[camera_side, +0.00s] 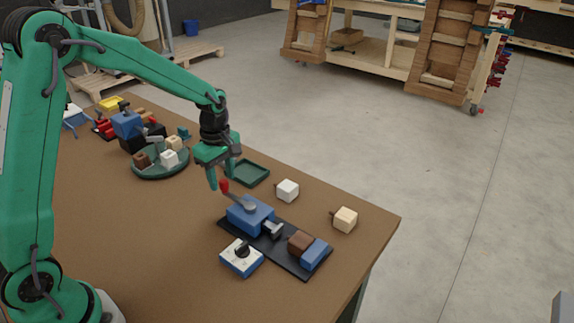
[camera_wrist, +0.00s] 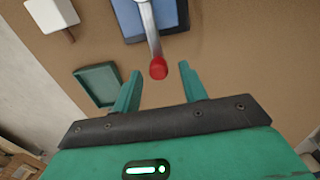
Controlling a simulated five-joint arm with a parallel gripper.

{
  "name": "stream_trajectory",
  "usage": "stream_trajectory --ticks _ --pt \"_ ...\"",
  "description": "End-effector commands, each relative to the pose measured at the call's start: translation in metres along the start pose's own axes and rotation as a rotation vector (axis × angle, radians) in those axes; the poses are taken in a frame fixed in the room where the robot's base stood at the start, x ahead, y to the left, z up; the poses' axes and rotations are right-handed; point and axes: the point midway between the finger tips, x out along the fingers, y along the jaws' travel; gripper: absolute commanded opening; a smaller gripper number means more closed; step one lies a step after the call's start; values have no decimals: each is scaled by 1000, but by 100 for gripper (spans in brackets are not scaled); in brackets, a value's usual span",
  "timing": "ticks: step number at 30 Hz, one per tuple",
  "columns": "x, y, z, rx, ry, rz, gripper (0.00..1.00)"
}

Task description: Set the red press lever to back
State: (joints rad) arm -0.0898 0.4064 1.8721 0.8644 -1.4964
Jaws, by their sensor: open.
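The press (camera_side: 250,214) is a blue block on a dark base plate (camera_side: 304,272). Its metal lever ends in a red knob (camera_side: 224,185) and leans up toward the arm's side, away from the brown block. My gripper (camera_side: 224,178) points down at the knob. In the wrist view, the red knob (camera_wrist: 158,68) lies between the two green fingers of my gripper (camera_wrist: 160,82), near their tips, with gaps on both sides. The fingers are open. Contact with the knob does not show.
A brown block (camera_side: 300,242) sits on the plate before a blue stop (camera_side: 314,255). A dial box (camera_side: 241,257) stands close in front. White (camera_side: 287,190) and cream (camera_side: 345,219) blocks and a green tray (camera_side: 250,174) lie behind. A round tray (camera_side: 160,174) with blocks is left.

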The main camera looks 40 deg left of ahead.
Motion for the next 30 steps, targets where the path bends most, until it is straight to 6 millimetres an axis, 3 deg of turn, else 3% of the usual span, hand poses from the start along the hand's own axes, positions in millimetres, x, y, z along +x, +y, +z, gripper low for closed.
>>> stream_trajectory --ticks 12,30 --pt "-51 0 0 -1 0 3 43" --pt "-61 -2 1 17 1 8 43"
